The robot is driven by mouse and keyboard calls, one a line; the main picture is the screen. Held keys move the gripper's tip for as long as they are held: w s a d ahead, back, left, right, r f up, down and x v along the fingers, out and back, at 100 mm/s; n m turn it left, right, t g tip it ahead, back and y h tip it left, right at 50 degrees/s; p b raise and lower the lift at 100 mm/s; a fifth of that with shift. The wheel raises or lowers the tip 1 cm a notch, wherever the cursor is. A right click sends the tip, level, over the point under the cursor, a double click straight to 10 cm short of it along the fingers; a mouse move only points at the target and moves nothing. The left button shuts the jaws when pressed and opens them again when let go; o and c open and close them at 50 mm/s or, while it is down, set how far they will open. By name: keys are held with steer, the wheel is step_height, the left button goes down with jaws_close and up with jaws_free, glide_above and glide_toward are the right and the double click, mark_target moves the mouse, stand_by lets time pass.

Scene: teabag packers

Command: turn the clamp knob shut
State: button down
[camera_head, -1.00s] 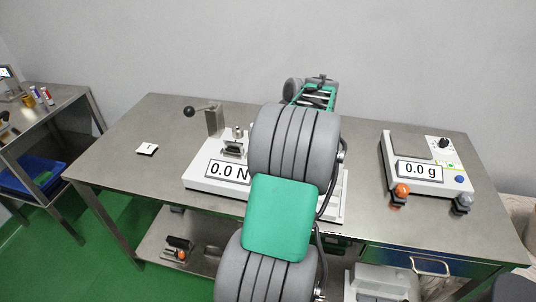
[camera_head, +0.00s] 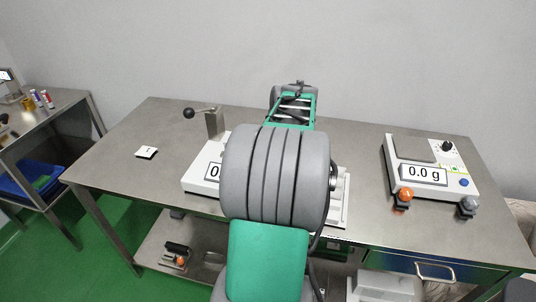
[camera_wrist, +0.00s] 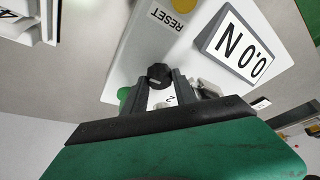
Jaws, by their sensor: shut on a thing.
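The force tester is a white device (camera_head: 201,178) on the steel table in the head view, with much of it hidden behind my arm. Its display (camera_wrist: 239,48) reads 0.0 N in the wrist view, beside a RESET label. A small dark knob (camera_wrist: 159,74) with a pale mark shows at my fingertips in the wrist view. My gripper (camera_wrist: 160,84) is shut on this knob, with one dark finger on each side. The gripper is hidden by my arm in the head view.
A lever with a black ball (camera_head: 189,113) rises at the tester's back left. A scale (camera_head: 432,168) reading 0.0 g stands at the right, with an orange-topped (camera_head: 404,195) and a grey-topped part (camera_head: 467,207) before it. A small white card (camera_head: 146,152) lies left; the table around it is clear.

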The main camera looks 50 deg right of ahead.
stand_by(0.3)
steer(key=c, duration=1)
jaws_free()
steer(key=v, duration=0.7)
steer(key=shift+s+r+p, duration=0.15)
steer(key=shift+r+p, duration=0.2)
steer(key=shift+a, duration=0.1)
